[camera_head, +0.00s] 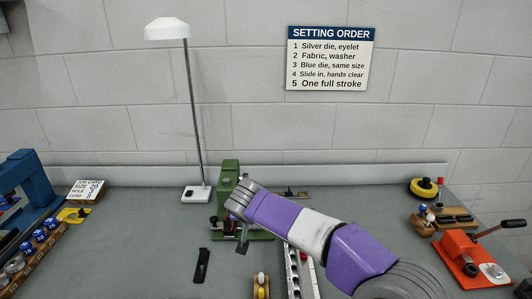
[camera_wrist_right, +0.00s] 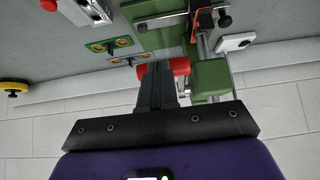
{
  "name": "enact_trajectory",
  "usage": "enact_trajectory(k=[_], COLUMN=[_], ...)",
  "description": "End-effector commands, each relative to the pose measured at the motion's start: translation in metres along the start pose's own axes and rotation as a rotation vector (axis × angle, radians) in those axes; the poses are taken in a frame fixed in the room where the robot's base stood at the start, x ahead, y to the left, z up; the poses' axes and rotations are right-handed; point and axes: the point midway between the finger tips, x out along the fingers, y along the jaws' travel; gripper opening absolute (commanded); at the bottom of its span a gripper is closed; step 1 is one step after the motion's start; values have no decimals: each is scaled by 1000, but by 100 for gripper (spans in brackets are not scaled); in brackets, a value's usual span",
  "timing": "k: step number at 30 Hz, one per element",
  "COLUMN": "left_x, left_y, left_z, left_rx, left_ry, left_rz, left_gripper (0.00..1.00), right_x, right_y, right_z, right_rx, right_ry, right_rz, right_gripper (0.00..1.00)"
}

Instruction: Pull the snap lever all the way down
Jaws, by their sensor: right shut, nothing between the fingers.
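A green press (camera_head: 230,172) stands on the bench at the middle of the head view, partly hidden behind my right arm. In the right wrist view its green body (camera_wrist_right: 162,28) fills the top middle. A red cylindrical grip (camera_wrist_right: 179,66), which looks like the snap lever's handle, lies right at my right gripper's fingertips. My right gripper (camera_wrist_right: 155,72) is shut and empty, its dark fingers beside the grip; I cannot tell whether they touch. In the head view the right gripper (camera_head: 236,212) reaches the front of the press. My left gripper is out of view.
A lamp (camera_head: 196,192) stands left of the press. A black flat piece (camera_head: 202,265) lies in front of it. An orange-red lever tool (camera_head: 472,256) stands at the right. A blue frame (camera_head: 30,180) is at the left. Bench between lamp and left rack is mostly clear.

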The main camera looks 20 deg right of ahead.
Motion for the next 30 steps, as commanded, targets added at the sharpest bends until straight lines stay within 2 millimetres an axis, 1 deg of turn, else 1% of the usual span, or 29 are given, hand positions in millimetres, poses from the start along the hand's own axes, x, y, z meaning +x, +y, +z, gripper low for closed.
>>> enact_trajectory(k=[1,6,17,20,23,26,28,30], left_x=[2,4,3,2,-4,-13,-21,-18], left_y=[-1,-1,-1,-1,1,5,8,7], left_z=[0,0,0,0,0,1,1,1], left_rx=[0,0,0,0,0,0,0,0], left_ry=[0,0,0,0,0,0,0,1], left_rz=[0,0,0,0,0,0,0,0], left_gripper=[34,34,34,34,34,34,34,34], right_x=[4,5,6,3,-7,-24,-40,-54], right_y=[-4,-9,-8,-8,-9,-10,-12,-11], right_z=[5,7,8,6,1,-8,-15,-4], right_rx=[-7,-14,-13,-13,-13,-13,-14,-17], right_ry=[-8,-10,-13,-12,-10,-6,-2,-1], right_rz=[-1,-6,-4,-4,-6,-9,-12,-14], right_gripper=[0,0,0,0,0,0,0,0])
